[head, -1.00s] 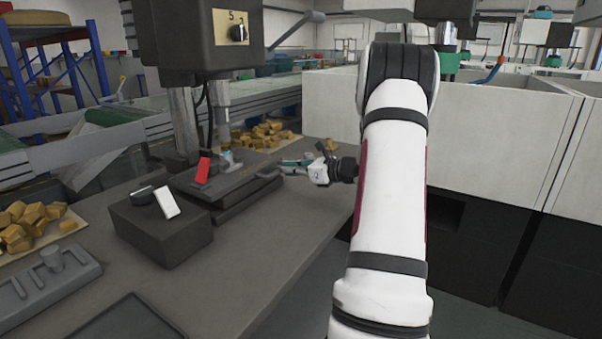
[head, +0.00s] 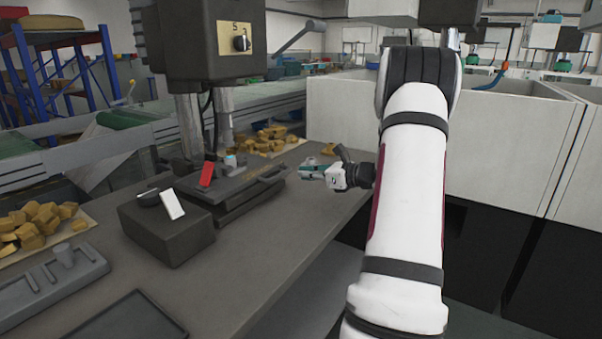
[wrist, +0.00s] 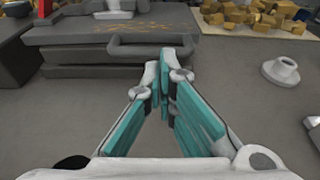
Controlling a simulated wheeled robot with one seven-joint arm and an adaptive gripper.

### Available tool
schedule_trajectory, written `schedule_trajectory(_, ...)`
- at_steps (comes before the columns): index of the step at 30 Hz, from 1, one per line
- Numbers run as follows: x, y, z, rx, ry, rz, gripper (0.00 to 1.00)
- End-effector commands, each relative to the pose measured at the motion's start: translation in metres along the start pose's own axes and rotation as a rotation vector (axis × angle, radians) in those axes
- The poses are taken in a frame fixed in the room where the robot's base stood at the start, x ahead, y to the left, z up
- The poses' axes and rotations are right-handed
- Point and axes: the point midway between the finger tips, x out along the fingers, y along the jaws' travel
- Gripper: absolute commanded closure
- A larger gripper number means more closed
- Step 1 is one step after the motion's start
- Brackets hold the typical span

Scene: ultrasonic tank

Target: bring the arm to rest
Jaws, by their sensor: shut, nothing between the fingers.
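My gripper (head: 308,171) is at the end of my white arm, above the right part of the grey workbench (head: 262,240) in the head view. In the wrist view my gripper (wrist: 163,62) shows its teal-lined fingers meeting at the tips, with nothing between them. The fingertips point toward the dark machine base with a handle (wrist: 150,50) and stand apart from it, as far as the view shows. In the head view that base (head: 240,190) lies left of the gripper.
The drill-like machine head (head: 212,40) hangs above the base. Brass-coloured pieces (head: 40,222) lie at left. White tanks (head: 500,150) stand at right. A pale flanged part (wrist: 281,70) shows in the wrist view.

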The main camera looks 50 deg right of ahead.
Motion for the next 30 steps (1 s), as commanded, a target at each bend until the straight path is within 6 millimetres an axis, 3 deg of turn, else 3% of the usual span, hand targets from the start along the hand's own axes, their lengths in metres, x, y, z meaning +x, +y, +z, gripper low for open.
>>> schedule_trajectory(9,-0.059,-0.001,0.000,0.000,0.001,-0.002,1.00)
schedule_trajectory(15,-0.081,0.000,-0.001,0.000,0.001,0.000,1.00)
schedule_trajectory(26,-0.085,0.002,0.000,-0.003,0.002,0.005,1.00)
schedule_trajectory(30,-0.070,0.027,0.014,-0.062,0.024,0.070,1.00)
